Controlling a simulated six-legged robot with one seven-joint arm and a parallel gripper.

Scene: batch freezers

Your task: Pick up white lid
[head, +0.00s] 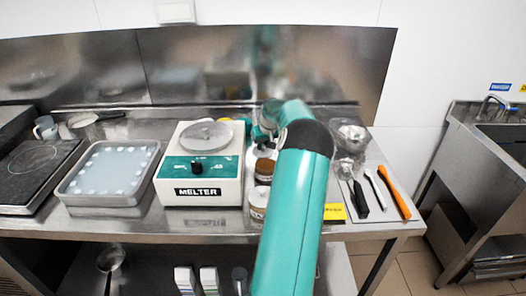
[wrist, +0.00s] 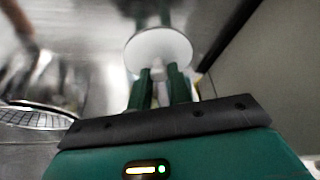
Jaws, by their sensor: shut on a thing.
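The white lid (wrist: 160,45) is a round disc with a small knob (wrist: 157,70), seen in the wrist view just beyond my fingertips. My gripper (wrist: 158,78) is shut on the lid's knob, with one green finger on each side. I cannot tell whether the lid is lifted or still rests on something. In the head view my arm covers most of the gripper and the lid, just right of the melter.
The melter (head: 199,190) stands left of my arm, with brown-topped jars (head: 259,200) beside it. A tray (head: 109,197) stands further left. Utensils (head: 374,188) and a metal bowl (head: 352,137) lie to the right. A steel back wall (head: 330,65) rises behind.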

